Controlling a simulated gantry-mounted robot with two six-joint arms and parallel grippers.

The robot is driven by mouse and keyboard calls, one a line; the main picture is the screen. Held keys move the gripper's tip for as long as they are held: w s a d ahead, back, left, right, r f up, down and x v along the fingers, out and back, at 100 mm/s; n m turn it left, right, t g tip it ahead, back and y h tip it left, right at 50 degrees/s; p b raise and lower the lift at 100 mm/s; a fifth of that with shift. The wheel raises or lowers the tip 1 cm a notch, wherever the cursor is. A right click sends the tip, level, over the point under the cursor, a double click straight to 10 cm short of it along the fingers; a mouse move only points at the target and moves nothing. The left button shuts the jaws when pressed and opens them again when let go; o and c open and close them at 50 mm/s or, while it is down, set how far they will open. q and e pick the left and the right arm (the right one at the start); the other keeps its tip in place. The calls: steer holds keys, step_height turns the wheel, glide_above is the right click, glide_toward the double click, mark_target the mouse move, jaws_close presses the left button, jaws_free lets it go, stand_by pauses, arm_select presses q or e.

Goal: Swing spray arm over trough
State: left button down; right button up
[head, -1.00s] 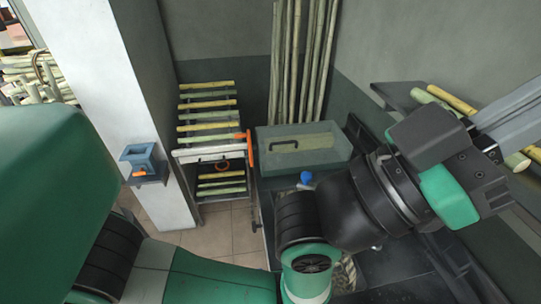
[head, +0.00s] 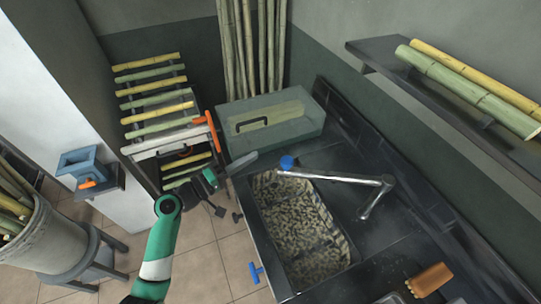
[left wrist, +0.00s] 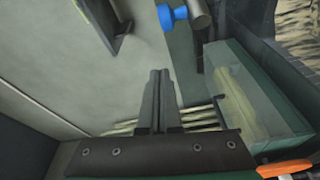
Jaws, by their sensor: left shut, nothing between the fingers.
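The spray arm (head: 335,177) is a bent metal pipe on the dark counter. Its blue nozzle (head: 287,162) shows at the far rim of the trough (head: 252,222); I cannot tell whether it hangs inside that rim. The trough is a sunken basin with a mottled tan bottom. My left gripper (head: 250,158) is shut and empty, just left of the nozzle and apart from it. In the left wrist view the shut fingers (left wrist: 160,75) point toward the blue nozzle (left wrist: 172,17) and pipe end (left wrist: 199,18). My right gripper is not in view.
A grey-green box with a black handle (head: 308,117) stands behind the trough. A cane rack (head: 155,93) with an orange handle (head: 212,131) is at the left. A shelf with canes (head: 465,88) overhangs the right. A blue valve handle (head: 257,273) sticks out in front.

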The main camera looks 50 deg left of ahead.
arm_select(q)
steer(key=shift+n, duration=0.6)
steer(key=shift+w+d+f, duration=0.3)
steer(key=shift+w+d, duration=0.25)
steer(key=shift+w, duration=0.7)
steer(key=shift+w+d+f, duration=0.3)
steer(key=shift+w+d, duration=0.2)
steer(key=shift+w, duration=0.7)
steer(key=shift+w+d+f, duration=0.3)
steer(key=shift+w+d, duration=0.25)
steer(key=shift+w, duration=0.7)
steer(key=shift+s+y, duration=0.15)
steer(key=shift+y, duration=0.15)
